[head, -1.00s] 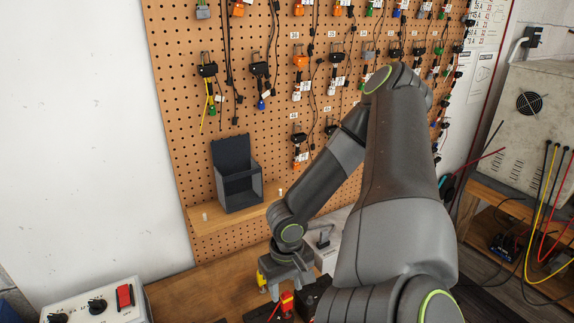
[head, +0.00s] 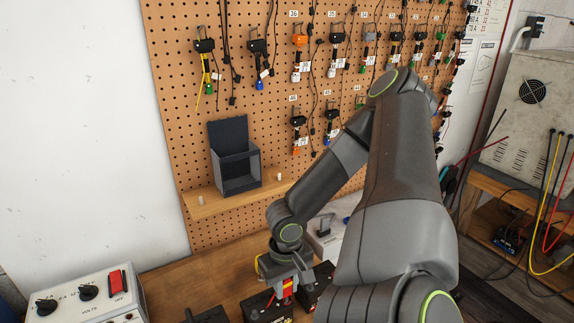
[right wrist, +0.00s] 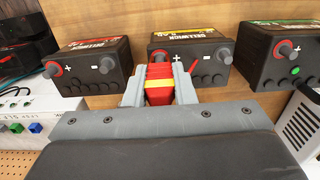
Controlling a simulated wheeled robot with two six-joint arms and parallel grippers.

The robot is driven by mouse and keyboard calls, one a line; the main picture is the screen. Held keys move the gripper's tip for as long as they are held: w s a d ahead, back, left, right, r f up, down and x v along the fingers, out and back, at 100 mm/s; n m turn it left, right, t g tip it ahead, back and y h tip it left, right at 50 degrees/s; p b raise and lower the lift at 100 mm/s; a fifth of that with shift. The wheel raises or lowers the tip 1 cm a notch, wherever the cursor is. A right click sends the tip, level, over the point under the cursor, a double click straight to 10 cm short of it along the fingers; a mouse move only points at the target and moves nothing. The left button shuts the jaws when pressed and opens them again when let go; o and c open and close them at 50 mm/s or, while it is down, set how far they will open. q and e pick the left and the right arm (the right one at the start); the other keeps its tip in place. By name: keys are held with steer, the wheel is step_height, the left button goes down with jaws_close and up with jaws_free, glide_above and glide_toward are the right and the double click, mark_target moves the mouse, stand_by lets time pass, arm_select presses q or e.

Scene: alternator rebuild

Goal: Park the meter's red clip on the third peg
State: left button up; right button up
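My right gripper (head: 285,288) is low at the bottom centre of the head view, over the bench. Its fingers (right wrist: 160,90) sit on both sides of a red clip (right wrist: 159,82) with a yellow band and look closed on it. A bit of the red clip (head: 288,287) shows between the fingers in the head view. The clip's tip points at the plus terminal of the middle black battery (right wrist: 190,72); I cannot tell if they touch. Two short pale pegs, a left one (head: 201,201) and a right one (head: 278,177), stand on the wooden ledge (head: 235,198). A third peg is not visible. My left gripper is out of view.
A dark open bin (head: 238,170) stands on the ledge between the pegs. A left battery (right wrist: 95,66) and a right battery (right wrist: 275,55) flank the middle one. A control box (head: 88,296) with knobs and a red switch stands at bottom left. My right arm hides part of the pegboard (head: 180,100).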

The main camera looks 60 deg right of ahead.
steer(key=shift+c, duration=0.7)
step_height(320, 180, up, 4)
steer(key=p, duration=0.4)
steer(key=shift+r, duration=0.1)
stand_by(0.4)
